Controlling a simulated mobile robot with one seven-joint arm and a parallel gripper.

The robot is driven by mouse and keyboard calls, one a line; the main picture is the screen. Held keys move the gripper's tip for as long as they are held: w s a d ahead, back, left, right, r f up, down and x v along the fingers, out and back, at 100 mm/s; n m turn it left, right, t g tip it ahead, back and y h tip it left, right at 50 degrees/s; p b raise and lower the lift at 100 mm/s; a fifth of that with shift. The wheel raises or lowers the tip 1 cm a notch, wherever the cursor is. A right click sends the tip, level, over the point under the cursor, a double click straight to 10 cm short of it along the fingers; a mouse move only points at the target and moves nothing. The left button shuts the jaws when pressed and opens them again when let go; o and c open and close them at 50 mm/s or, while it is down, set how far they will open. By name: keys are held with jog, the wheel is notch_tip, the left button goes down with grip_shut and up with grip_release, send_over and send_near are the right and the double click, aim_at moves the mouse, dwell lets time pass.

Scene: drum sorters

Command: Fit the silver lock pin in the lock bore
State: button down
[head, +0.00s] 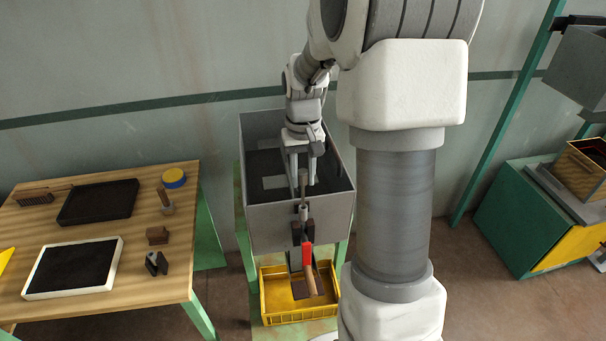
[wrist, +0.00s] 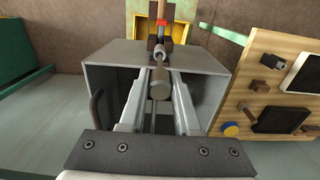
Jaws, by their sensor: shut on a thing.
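The silver lock pin (wrist: 159,88) lies between the fingers of my gripper (wrist: 158,83) in the wrist view, with its thick round end toward the camera. In the head view the pin (head: 303,180) points from my gripper (head: 303,173) toward the front wall of the grey box. The lock bore shows as a small grey collar (wrist: 159,57) at the box's edge; it is also in the head view (head: 303,212). The pin lines up with the collar, and its far end is at or very near it. I cannot tell whether the tip is inside.
The open grey box (head: 262,225) surrounds my gripper with its walls. A red handle (head: 307,254) hangs below the collar, above a yellow crate (head: 270,318). A wooden table (head: 145,245) with trays and small parts stands at the left.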

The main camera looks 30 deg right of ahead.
aim_at(303, 206)
jog(key=shift+f+b, duration=2.85)
jog(key=shift+f, duration=1.15)
jog(key=c, duration=0.5)
grip_release()
jog(key=shift+c, duration=0.2)
notch_tip(303, 206, up, 17)
jog(key=shift+f+p, duration=0.1)
jog(key=shift+p, duration=0.2)
jog(key=shift+r, duration=0.3)
